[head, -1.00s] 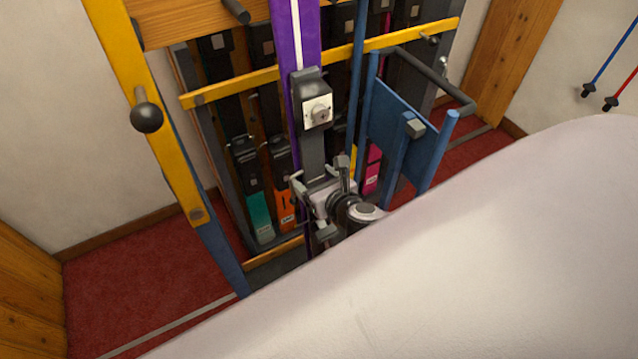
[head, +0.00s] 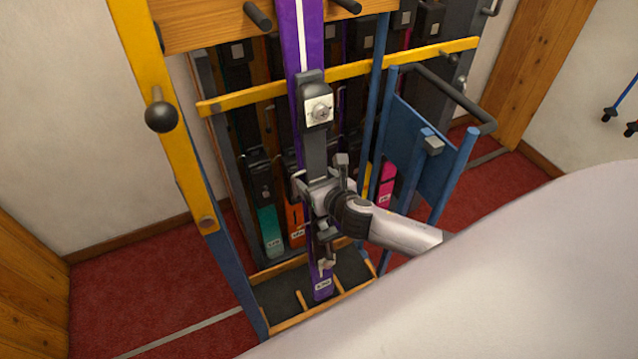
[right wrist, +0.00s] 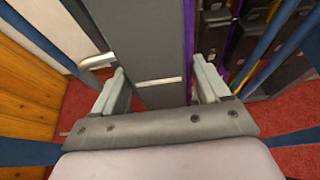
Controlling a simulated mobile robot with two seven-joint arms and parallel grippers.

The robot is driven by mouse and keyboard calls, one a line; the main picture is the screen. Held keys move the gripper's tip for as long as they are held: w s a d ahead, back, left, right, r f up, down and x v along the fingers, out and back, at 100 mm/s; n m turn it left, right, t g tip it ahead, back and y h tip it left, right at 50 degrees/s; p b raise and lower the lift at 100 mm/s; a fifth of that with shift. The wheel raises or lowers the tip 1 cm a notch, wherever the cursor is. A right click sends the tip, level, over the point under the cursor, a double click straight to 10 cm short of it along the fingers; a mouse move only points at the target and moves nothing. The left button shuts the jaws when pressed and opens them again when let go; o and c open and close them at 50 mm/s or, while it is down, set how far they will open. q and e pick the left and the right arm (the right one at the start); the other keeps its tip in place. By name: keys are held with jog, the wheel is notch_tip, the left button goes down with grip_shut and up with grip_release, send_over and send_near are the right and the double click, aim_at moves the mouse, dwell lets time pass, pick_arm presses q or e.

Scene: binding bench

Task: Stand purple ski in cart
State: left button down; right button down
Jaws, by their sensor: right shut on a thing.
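The purple ski (head: 290,55) with a white stripe stands nearly upright in the middle of the head view. Its black binding with a white plate (head: 318,110) faces me. My right gripper (head: 318,190) is shut on the ski just below that binding. In the right wrist view the two fingers (right wrist: 160,95) flank the ski's dark middle part (right wrist: 158,50). The lower end of the ski shows over the cart's slotted bottom tray (head: 275,298); I cannot tell whether it touches. The cart has a yellow front bar (head: 345,77) and blue posts. My left gripper is not in view.
Several other skis, with teal (head: 270,230), orange (head: 295,218) and pink (head: 386,185) ends, stand behind the purple one. A blue side panel with a dark handle (head: 450,88) is at right. A black knob (head: 161,116) sticks out at left. Poles (head: 625,95) hang far right.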

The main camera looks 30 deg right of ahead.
jog(key=shift+w+f+b, duration=0.35)
jog(key=shift+f+b, duration=0.35)
jog(key=shift+b, duration=0.1)
jog(key=shift+w+f+b, duration=0.35)
jog(key=shift+f+b, duration=0.35)
jog(key=shift+b, duration=0.1)
jog(key=shift+f+b, duration=0.4)
jog(key=shift+f, duration=0.25)
jog(key=shift+c, duration=0.5)
grip_release()
jog(key=shift+o, duration=0.5)
jog(key=shift+s, duration=0.1)
jog(key=shift+s+f, duration=0.15)
jog(key=shift+f, duration=0.3)
jog(key=shift+r, duration=0.1)
